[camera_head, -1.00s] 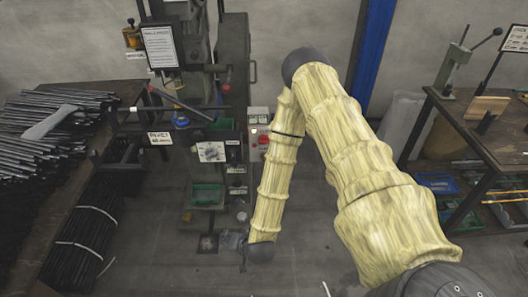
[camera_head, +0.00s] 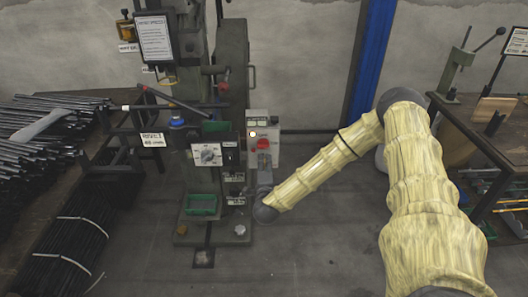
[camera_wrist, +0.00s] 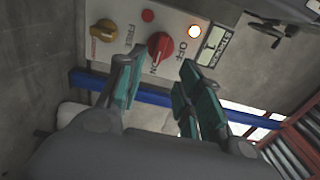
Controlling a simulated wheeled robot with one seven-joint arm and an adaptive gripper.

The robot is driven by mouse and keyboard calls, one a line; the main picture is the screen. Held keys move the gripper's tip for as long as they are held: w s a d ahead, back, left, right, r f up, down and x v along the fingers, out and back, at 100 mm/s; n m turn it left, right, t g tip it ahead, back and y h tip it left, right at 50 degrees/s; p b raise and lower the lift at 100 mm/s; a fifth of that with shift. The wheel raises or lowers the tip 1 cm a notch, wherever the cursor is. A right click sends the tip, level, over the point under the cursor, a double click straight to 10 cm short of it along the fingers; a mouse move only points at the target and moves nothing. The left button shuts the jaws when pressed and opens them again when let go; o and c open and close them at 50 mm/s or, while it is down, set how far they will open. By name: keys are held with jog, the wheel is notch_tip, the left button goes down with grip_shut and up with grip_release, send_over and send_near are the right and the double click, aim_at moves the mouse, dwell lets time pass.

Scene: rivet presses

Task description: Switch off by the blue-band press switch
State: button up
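The press with the blue band (camera_head: 177,121) stands left of centre in the head view. Its pale switch box (camera_head: 263,128) is on the right side, with a red knob (camera_head: 263,144) and a lit lamp (camera_head: 253,134). My gripper (camera_wrist: 157,76) is open and empty. Its two teal fingers are spread below the red switch, apart from it. In the head view my gripper is small and hard to make out below the box.
A yellow knob (camera_wrist: 103,30) and a small red button (camera_wrist: 147,16) share the panel, with a stroke counter (camera_wrist: 213,45) at right. A dial plate (camera_head: 207,154) and a green tray (camera_head: 201,204) are on the press. Rod bundles (camera_head: 62,225) lie left.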

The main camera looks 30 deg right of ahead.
aim_at(264, 148)
jog(key=p+x, duration=0.1)
jog(key=x, duration=0.9)
jog(key=shift+w, duration=0.15)
grip_shut()
